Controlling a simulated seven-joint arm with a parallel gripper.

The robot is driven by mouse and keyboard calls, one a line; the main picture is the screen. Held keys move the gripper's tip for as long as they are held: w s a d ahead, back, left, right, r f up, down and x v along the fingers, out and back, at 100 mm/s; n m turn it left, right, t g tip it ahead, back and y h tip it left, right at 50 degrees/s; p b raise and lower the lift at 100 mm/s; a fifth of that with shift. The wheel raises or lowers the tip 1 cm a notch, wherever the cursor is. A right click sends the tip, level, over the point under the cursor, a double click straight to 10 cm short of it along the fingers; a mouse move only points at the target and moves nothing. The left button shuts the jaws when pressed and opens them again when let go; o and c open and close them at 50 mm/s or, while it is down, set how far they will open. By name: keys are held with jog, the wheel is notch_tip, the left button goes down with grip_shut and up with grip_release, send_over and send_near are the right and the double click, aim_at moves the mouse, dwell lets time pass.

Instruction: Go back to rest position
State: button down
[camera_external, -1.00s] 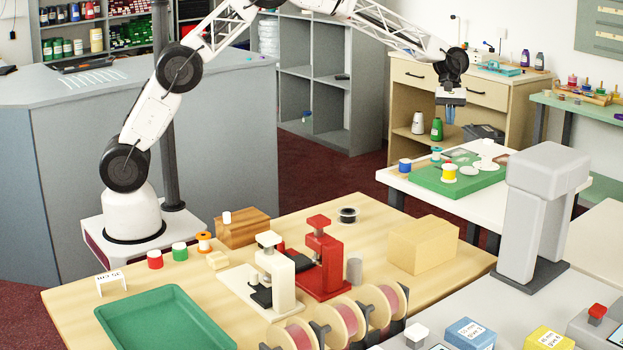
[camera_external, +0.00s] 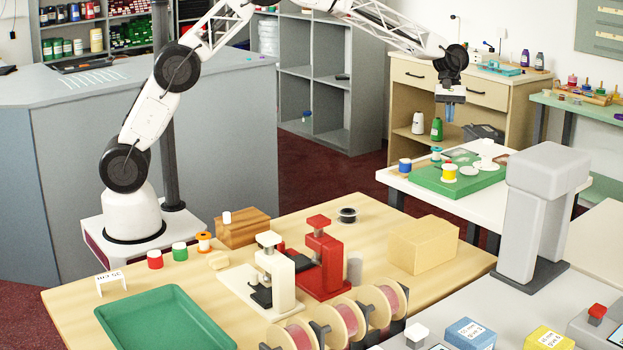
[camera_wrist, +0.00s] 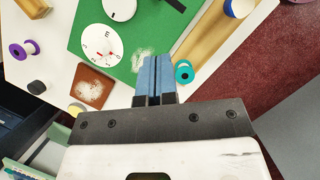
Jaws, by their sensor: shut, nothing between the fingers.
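In the wrist view the blue fingertips (camera_wrist: 156,66) are side by side, seen over the edge of the green mat (camera_wrist: 90,20). A teal spool (camera_wrist: 183,72) shows just right of the fingertips. I cannot tell the exact height of the fingers above the table.
A beige drawer cabinet (camera_external: 480,112) stands behind. The wooden table holds a red press (camera_external: 322,262), a white press (camera_external: 278,280) and a green tray (camera_external: 190,337). A grey column (camera_external: 535,220) stands right.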

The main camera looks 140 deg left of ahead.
jog(key=w+d+r+m, duration=0.3)
jog(key=d+r, duration=0.2)
jog(key=d, duration=0.7)
jog(key=w+d+r+m+g+y, duration=0.1)
jog(key=w+d+r+m, duration=0.25)
jog(key=d, duration=0.95)
jog(key=w+d+r+m, duration=0.25)
jog(key=d+r, duration=0.35)
jog(key=d, duration=0.6)
jog(key=s+d+r+m, duration=0.2)
jog(key=d+m, duration=0.1)
jog(key=d, duration=1.1)
jog(key=s+d+m+y, duration=0.1)
jog(key=s+d+m, duration=0.4)
jog(key=d, duration=0.6)
jog(key=s+d+m, duration=0.2)
jog(key=s+d, duration=0.4)
jog(key=d, duration=0.4)
jog(key=s+d+f+m, duration=0.3)
jog(key=s+d, duration=0.3)
jog(key=s, duration=0.3)
jog(key=s+d+f+m+y, duration=0.1)
jog(key=s+d+f+m, duration=0.2)
jog(key=s+d, duration=0.4)
jog(key=shift+s+d+m+t, duration=0.3)
jog(key=shift+s+m, duration=0.6)
jog(key=shift+s, duration=0.15)
jog(key=shift+w+f, duration=0.1)
